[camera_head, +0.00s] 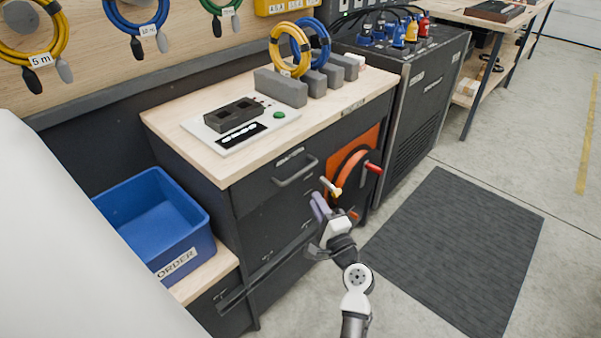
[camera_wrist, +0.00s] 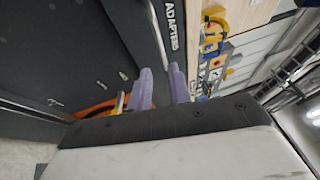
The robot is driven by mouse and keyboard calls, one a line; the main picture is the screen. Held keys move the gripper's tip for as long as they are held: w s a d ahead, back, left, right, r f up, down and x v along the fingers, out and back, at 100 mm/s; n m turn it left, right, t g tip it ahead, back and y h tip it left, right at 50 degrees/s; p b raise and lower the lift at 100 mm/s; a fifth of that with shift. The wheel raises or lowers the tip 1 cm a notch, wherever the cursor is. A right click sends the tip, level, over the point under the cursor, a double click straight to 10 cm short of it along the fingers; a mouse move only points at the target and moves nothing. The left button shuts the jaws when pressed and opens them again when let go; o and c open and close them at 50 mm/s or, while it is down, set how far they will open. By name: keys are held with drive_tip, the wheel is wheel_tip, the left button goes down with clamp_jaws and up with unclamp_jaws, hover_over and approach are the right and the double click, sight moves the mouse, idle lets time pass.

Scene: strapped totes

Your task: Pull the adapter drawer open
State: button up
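The adapter drawer (camera_head: 265,185) is the top dark drawer of the workbench cabinet in the head view. Its front looks flush with the cabinet. In the wrist view a label reading ADAPTERS (camera_wrist: 173,27) shows just beyond the fingers. My gripper (camera_head: 320,207) has purple fingers and is in front of the cabinet, below and right of the handle, apart from it in the head view. In the wrist view my gripper (camera_wrist: 161,87) has its fingers apart, with no held object visible between them.
An orange reel (camera_head: 349,172) with a red knob and a yellowish knob is right of the drawer, close to my gripper. A blue bin (camera_head: 207,232) stands at left. A dark bar (camera_head: 262,273) crosses the lower cabinet. Floor around the dark mat (camera_head: 455,250) is clear.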

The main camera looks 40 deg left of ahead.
sight(301, 171)
drive_tip(key=p+x, duration=0.2)
drive_tip(key=x, duration=0.9)
drive_tip(key=shift+w+a+r, duration=0.1)
drive_tip(key=shift+w, duration=0.05)
drive_tip(key=shift+c, duration=0.4)
clamp_jaws()
